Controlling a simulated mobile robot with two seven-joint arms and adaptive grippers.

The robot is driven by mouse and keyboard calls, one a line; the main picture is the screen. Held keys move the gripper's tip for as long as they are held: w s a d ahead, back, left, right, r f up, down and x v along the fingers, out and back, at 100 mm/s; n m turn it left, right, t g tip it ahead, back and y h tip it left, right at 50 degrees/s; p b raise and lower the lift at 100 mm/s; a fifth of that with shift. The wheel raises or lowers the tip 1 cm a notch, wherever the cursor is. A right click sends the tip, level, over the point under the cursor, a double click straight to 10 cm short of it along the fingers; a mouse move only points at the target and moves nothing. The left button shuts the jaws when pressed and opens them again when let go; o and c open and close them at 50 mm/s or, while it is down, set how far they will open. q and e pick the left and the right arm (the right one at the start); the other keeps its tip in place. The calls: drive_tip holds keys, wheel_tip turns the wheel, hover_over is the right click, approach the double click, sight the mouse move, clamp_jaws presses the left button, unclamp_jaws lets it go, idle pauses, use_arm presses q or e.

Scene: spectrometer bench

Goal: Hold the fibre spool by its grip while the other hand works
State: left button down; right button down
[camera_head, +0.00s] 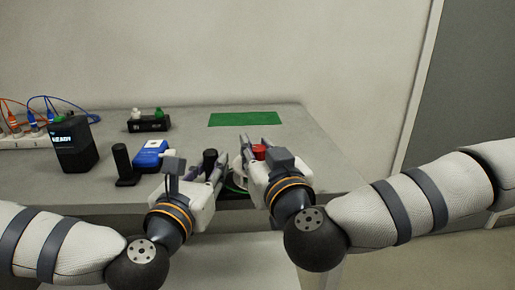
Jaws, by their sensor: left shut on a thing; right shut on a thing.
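The fibre spool (237,168) shows only in part between my grippers near the front edge of the bench, as a pale curved rim with a thin green line below it. A black upright grip (210,158) stands between the fingers of my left gripper (212,168), which is shut on it. My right gripper (259,147) is just to the right and is shut on a red piece (259,152). Most of the spool is hidden by the grippers, so I cannot tell how the red piece meets it.
On the bench (190,118) stand a black box with a lit display (72,145), a black post (123,163), a blue-and-white box (150,154) and a black holder with green and white tops (148,124). Cabled connectors (25,138) are far left. A green mat (245,118) lies bare behind.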

drive_tip(key=shift+m+h, duration=1.1)
drive_tip(key=shift+h, duration=0.6)
drive_tip(key=shift+m+h, duration=1.1)
drive_tip(key=shift+h, duration=0.9)
drive_tip(key=c, duration=1.3)
unclamp_jaws()
drive_tip(key=v, duration=1.2)
drive_tip(key=shift+d, duration=0.1)
